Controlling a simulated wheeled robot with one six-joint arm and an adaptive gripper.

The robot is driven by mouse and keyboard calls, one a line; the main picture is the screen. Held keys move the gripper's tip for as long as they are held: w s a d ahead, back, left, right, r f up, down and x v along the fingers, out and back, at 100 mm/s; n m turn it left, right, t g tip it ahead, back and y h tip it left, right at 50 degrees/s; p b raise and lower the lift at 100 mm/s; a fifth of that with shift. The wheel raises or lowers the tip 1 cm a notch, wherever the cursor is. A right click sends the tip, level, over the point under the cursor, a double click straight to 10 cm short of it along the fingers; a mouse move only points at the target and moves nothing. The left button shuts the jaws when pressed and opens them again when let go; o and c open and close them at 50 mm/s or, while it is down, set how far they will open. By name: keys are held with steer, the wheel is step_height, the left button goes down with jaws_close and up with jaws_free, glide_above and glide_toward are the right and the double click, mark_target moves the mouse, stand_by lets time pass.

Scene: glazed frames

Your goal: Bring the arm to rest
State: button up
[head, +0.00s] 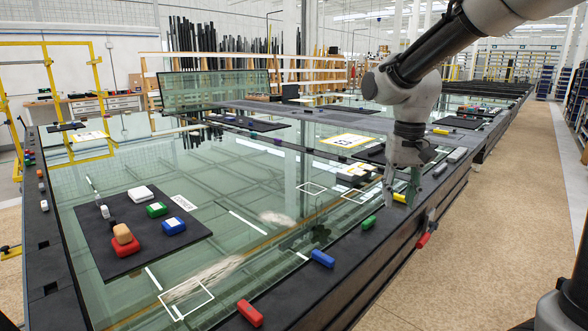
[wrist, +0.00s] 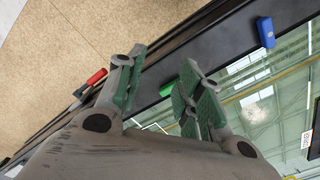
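My arm reaches in from the upper right of the head view and bends down over the right edge of the glass-topped table (head: 225,285). My gripper (head: 400,193) points down there, with its two fingers apart. In the wrist view, my gripper (wrist: 163,63) shows green finger pads spread wide, with nothing held between them. A yellow block (head: 399,198) shows between the fingers in the head view; I cannot tell its distance from them. A green block (head: 369,222) lies on the dark border just left of my gripper; it also shows in the wrist view (wrist: 169,88).
Blue (head: 322,258) and red (head: 249,313) blocks lie along the near border. A dark mat (head: 95,240) carries several coloured blocks. A red-handled tool (head: 424,239) hangs at the table's side. An upright glass pane (head: 215,92) stands behind. The floor (head: 500,240) at right is clear.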

steer(key=s+d+r+t, duration=0.1)
steer(key=s+d+t, duration=0.1)
steer(key=s+d, duration=0.3)
steer(key=s+d+r+n+t, duration=0.1)
steer(key=s+d, duration=0.5)
steer(key=s, duration=0.8)
steer(key=shift+s+r+t, duration=0.2)
steer(key=shift+r+t, duration=0.5)
steer(key=shift+r, duration=0.1)
